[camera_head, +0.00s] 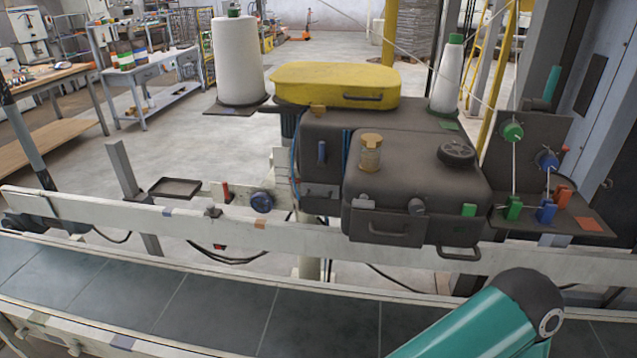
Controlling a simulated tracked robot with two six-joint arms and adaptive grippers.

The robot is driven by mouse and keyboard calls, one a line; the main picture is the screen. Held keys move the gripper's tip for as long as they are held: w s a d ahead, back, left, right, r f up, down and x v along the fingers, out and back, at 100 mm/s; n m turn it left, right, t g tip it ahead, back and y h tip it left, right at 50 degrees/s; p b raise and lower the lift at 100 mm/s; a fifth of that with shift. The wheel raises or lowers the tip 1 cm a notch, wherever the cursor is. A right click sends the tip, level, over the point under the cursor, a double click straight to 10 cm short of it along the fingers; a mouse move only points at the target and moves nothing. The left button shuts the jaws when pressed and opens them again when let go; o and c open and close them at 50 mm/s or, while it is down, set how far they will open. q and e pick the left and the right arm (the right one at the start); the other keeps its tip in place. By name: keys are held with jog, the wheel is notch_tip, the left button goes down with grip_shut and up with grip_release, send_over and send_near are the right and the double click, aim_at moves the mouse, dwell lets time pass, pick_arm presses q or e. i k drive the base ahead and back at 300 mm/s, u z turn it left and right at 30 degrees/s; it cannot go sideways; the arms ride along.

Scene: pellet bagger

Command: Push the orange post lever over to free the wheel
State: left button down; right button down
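On the dark plate at the right of the machine stands a small orange upright piece (563,194), beside a blue block (547,212) and a green block (513,208). Green (511,131) and blue (547,160) round discs with white threads are on the panel behind them. A thin red post (225,191) stands on the rail left of centre, near a blue wheel (262,202). I cannot tell for certain which of these is the task's lever or wheel. Neither of my grippers is in view; only a teal arm link of mine shows at bottom right.
A grey sewing-type machine (415,190) with a yellow cover (335,85) fills the centre. White thread cones (238,60) stand at its left and right (447,78). A cream rail (190,225) runs along the dark conveyor belt (230,310). The belt's left part is clear.

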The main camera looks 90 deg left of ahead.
aim_at(229, 196)
jog(key=u, duration=0.1)
jog(key=k, duration=0.8)
jog(key=u, duration=0.05)
jog(key=i, duration=0.15)
jog(key=u, duration=2)
jog(key=i, duration=0.9)
jog(key=z, duration=0.2)
jog(key=k, duration=0.9)
jog(key=u, duration=0.15)
